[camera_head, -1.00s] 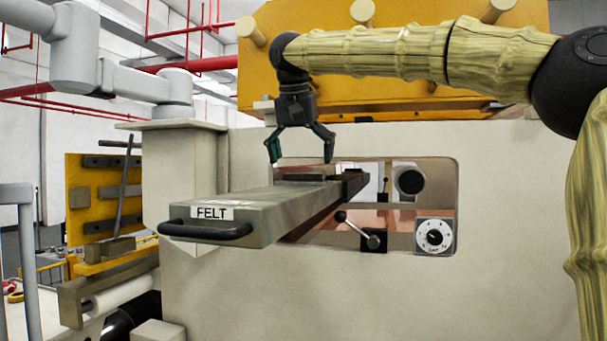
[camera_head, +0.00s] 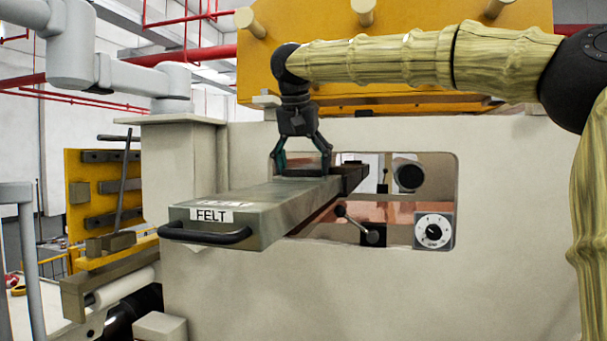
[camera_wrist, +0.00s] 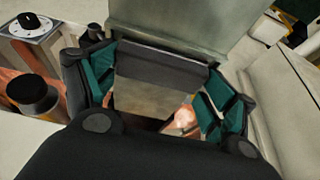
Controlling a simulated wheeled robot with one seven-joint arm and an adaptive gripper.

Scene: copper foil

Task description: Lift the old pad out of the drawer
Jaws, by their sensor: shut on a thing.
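The felt drawer (camera_head: 262,212) is a long grey-green tray labelled FELT, with a black handle (camera_head: 205,234) at its near end. It is pulled out from the opening in the cream machine. The old pad (camera_wrist: 165,66) shows in the wrist view as a dark grey block, between my teal-lined fingertips. My gripper (camera_head: 302,170) points down over the rear part of the drawer, shut on the pad. Whether the pad still touches the drawer floor cannot be told.
The machine's opening frames the drawer. To its right are a dark round knob (camera_head: 408,177), a lever with a ball end (camera_head: 358,227) and a dial (camera_head: 433,232). An orange panel with wooden pegs (camera_head: 400,60) stands behind my arm. Space in front of the drawer is clear.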

